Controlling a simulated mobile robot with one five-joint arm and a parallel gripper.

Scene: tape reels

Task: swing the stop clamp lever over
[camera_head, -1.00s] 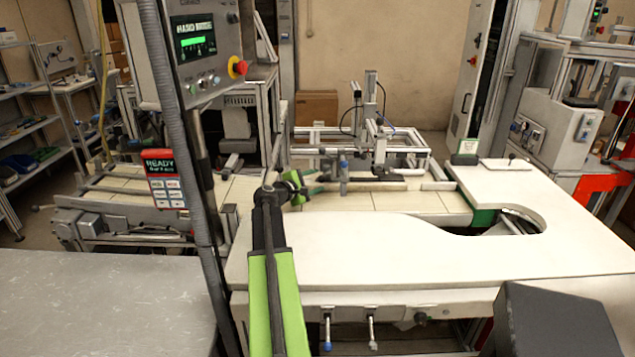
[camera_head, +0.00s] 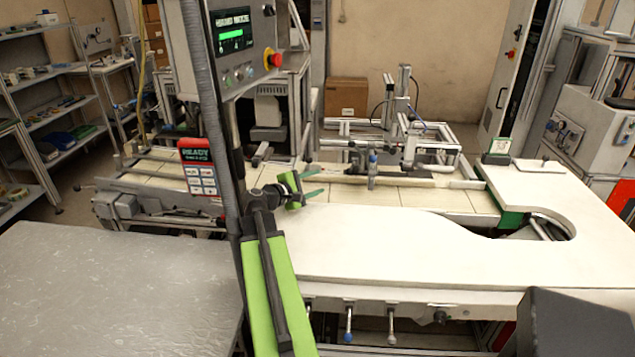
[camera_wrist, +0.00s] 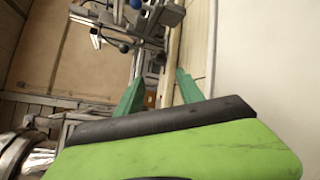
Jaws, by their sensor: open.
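An upright post with a blue top (camera_head: 372,170) stands on the tiled table beside a long grey rail; it may be the stop clamp lever, but I cannot be sure. My gripper (camera_head: 316,183) is left of this post, apart from it, with its green fingers spread and nothing between them. In the wrist view the open fingers (camera_wrist: 158,78) point towards the rail and metal fittings. Which knob belongs to the post is unclear.
A white worktop (camera_head: 370,245) with a curved cutout lies in front. Levers with a blue tip (camera_head: 348,325) and a pale tip (camera_head: 391,325) hang below its edge. A control panel (camera_head: 235,40) on a pole stands left. A metal frame (camera_head: 405,130) stands behind the post.

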